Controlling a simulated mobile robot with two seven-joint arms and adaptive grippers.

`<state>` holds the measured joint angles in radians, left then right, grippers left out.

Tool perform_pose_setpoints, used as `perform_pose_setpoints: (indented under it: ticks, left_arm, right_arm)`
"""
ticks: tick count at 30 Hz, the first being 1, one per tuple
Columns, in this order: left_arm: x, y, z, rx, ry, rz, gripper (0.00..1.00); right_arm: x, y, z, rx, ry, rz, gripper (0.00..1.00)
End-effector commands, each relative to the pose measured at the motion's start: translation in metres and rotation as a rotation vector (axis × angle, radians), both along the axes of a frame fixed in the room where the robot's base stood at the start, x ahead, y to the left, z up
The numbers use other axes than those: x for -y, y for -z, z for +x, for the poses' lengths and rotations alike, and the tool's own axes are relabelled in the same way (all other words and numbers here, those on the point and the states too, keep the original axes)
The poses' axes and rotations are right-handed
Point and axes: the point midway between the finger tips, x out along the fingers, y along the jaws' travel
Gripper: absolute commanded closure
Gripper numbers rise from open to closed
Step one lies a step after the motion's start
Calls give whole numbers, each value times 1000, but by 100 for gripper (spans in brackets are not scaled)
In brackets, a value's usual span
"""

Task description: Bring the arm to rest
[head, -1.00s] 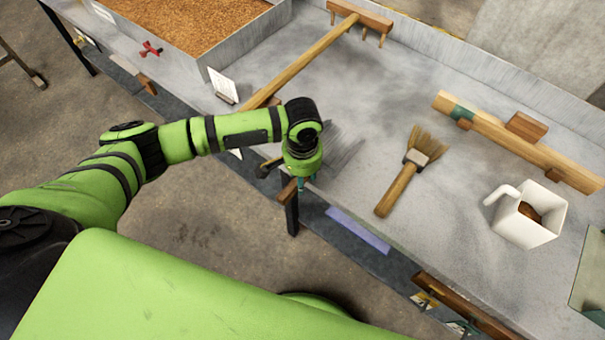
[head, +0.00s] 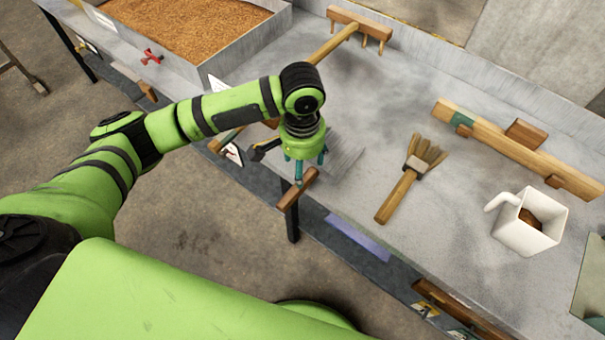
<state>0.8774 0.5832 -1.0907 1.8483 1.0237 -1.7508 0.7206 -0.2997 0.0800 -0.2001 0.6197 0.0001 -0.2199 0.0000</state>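My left arm (head: 235,105) comes in from the left, and its gripper (head: 310,172) points down over the front edge of the grey bench (head: 395,120). Its teal fingers look apart, with nothing seen between them. A brown wooden piece (head: 298,190) at the bench edge shows just below the fingers; I cannot tell whether they touch it. My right gripper is not in view.
A tray of grain (head: 200,25) stands at the back left, with a wooden rake (head: 360,28) beside it. A brush (head: 400,190), a wooden bar (head: 520,150) and a white jug (head: 530,235) lie or stand to the right. The middle of the bench is clear.

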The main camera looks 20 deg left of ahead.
Motion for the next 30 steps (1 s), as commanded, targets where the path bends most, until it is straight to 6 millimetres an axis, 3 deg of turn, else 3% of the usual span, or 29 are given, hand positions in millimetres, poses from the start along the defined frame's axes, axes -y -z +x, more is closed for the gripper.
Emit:
perform_pose_setpoints:
  ticks: [6, 15, 20, 25, 30]
  left_arm:
    - [0, -24, 0, 0, 0, 0, 32]
    - [0, -27, -1, 0, 1, -1, 32]
    - [18, -14, -13, 11, 48, -52, 32]
    - [56, 9, -40, 68, 128, -192, 32]
    - [73, 24, -65, 159, 124, -310, 32]
  right_arm:
    - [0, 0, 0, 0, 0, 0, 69]
    - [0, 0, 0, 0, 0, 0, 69]
    - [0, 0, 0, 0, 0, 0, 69]
    - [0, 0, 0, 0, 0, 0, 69]
    - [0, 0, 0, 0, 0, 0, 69]
